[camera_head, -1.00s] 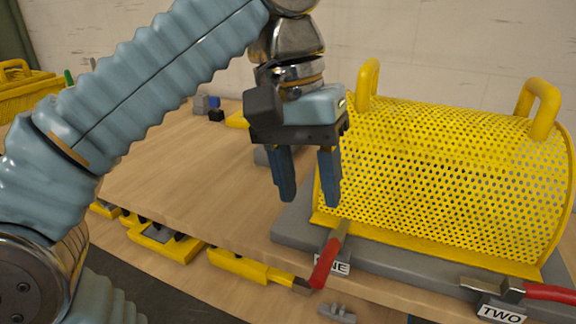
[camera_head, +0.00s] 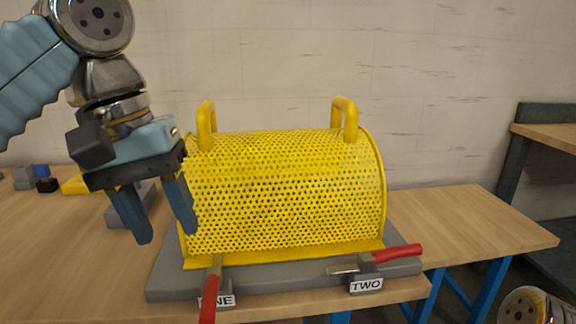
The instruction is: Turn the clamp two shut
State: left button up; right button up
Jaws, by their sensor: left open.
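Clamp two (camera_head: 366,265) sits on the front right of the grey base, above a label reading TWO (camera_head: 366,286). Its red handle (camera_head: 398,253) points to the right, and its metal bar points left along the yellow guard's front flange. Clamp one (camera_head: 214,280) is at the front left, with its red handle pointing toward me. The yellow perforated guard (camera_head: 285,195) stands on the grey base (camera_head: 163,277). My left gripper (camera_head: 167,234) is open and empty, fingers down, by the guard's left end and well away from clamp two. My right gripper is not in view.
The guard has two upright yellow handles (camera_head: 206,125) on top. The wooden bench (camera_head: 480,222) is clear to the right of the base. Small grey and blue blocks (camera_head: 42,178) lie at the far left. Another table (camera_head: 550,135) stands at the right.

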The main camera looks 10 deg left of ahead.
aim_at(367, 261)
jog(key=k, duration=1)
